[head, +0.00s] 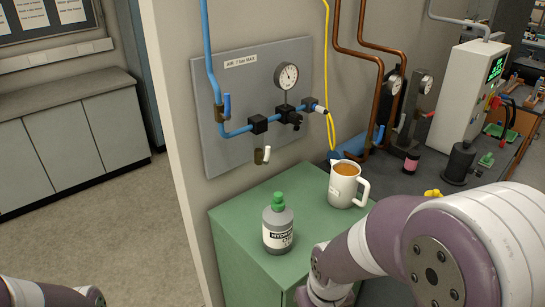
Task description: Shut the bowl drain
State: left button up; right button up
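A grey wall panel (215,150) carries a blue air line, a round gauge (287,76) and black fittings. Below the line hangs a small brass valve (259,157) with a short white lever (266,153) that points roughly up and down. It may be the bowl drain; no label on it can be read. A blue lever (227,105) stands upright at the left of the line, and a white-tipped fitting (320,108) is at the right end. Neither gripper shows; only parts of my arms are at the bottom left and lower right.
A green cabinet (235,225) below the panel bears a grey bottle (277,225) with a green cap and a white mug (346,185) of brown liquid. Yellow hose (328,70) and copper pipes (335,60) run down at the right. The floor (110,225) at left is clear.

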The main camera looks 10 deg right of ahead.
aim_at(265, 160)
jog(key=i+z, duration=0.3)
jog(key=i, duration=0.15)
jog(key=i+j+z, duration=0.15)
jog(key=i+z, duration=0.2)
jog(key=i, duration=0.15)
